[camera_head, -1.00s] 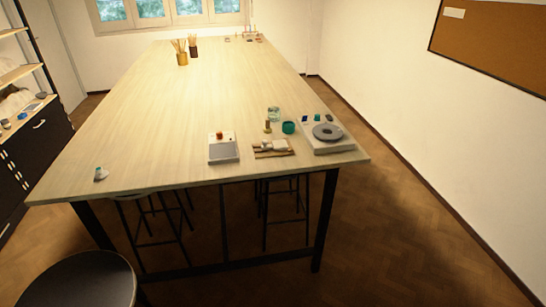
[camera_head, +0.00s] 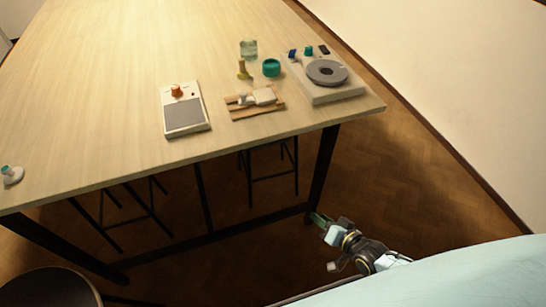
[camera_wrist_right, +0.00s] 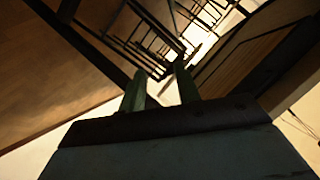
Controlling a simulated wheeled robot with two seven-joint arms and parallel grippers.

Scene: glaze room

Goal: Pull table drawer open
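The long pale wooden table (camera_head: 90,110) fills the left and middle of the head view. I cannot make out a drawer front or handle along its near edge. My right gripper (camera_head: 320,220) is low in front of the table, by its near right leg, below the tabletop and apart from it. In the right wrist view its two fingers (camera_wrist_right: 160,90) stand apart with nothing between them, so it is open and empty. My left gripper is not in view.
On the tabletop are a white device with an orange knob (camera_head: 185,115), a small tray of tools (camera_head: 255,103), a teal cup (camera_head: 271,68), a glass jar (camera_head: 248,48) and a turntable device (camera_head: 327,75). Dark stools (camera_head: 270,178) stand underneath. A round dark seat (camera_head: 45,290) is at lower left.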

